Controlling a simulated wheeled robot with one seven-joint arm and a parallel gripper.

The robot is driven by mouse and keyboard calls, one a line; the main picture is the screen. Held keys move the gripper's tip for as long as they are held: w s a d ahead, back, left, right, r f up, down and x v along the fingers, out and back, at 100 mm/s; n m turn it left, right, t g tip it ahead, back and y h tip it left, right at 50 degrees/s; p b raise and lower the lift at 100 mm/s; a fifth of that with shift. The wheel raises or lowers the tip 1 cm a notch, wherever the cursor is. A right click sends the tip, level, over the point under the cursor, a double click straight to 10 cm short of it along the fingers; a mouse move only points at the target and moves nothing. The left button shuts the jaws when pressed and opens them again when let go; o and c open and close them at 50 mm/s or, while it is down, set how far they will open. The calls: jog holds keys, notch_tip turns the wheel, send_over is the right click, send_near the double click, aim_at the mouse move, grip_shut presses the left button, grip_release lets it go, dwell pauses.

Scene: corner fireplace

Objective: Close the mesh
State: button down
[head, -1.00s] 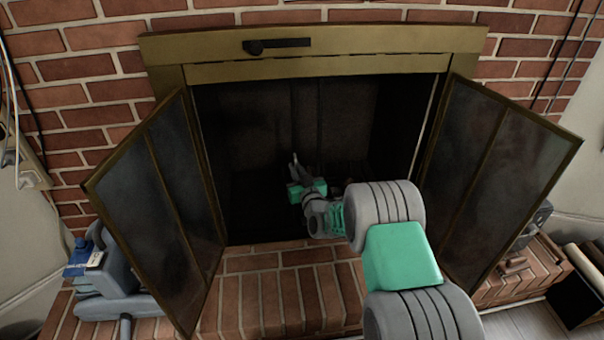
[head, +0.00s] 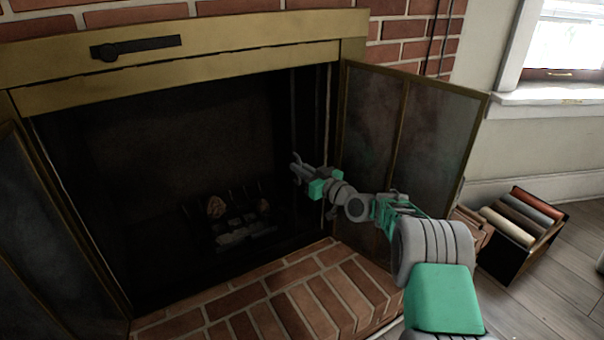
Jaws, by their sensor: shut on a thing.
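The dark mesh (head: 308,105) hangs in narrow vertical folds at the right side of the fireplace opening, inside the brass frame. It is hard to make out against the dark firebox. My gripper (head: 297,168) is at the front of the opening near its right side, about halfway up. Its jaws are shut on the mesh, though the gripped part is too dark to see clearly. To the left of my gripper the firebox shows, with a grate and logs (head: 238,218) low inside.
The right glass door (head: 430,120) stands open close to my arm. The left glass door (head: 40,230) stands open at the left edge. A brick hearth (head: 270,305) lies below. A black box of rolls (head: 515,260) sits on the floor at right. The middle of the opening is clear.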

jog(key=shift+w+d, duration=0.35)
jog(key=shift+d, duration=0.2)
jog(key=shift+w+d, duration=0.3)
jog(key=shift+d, duration=0.3)
jog(key=c, duration=1.8)
grip_release()
jog(key=shift+d, duration=0.15)
jog(key=shift+s, duration=0.1)
jog(key=p+v, duration=0.2)
jog(key=v, duration=0.5)
jog(key=shift+s+d+p, duration=0.1)
jog(key=shift+s+p, duration=0.15)
jog(key=shift+p, duration=0.1)
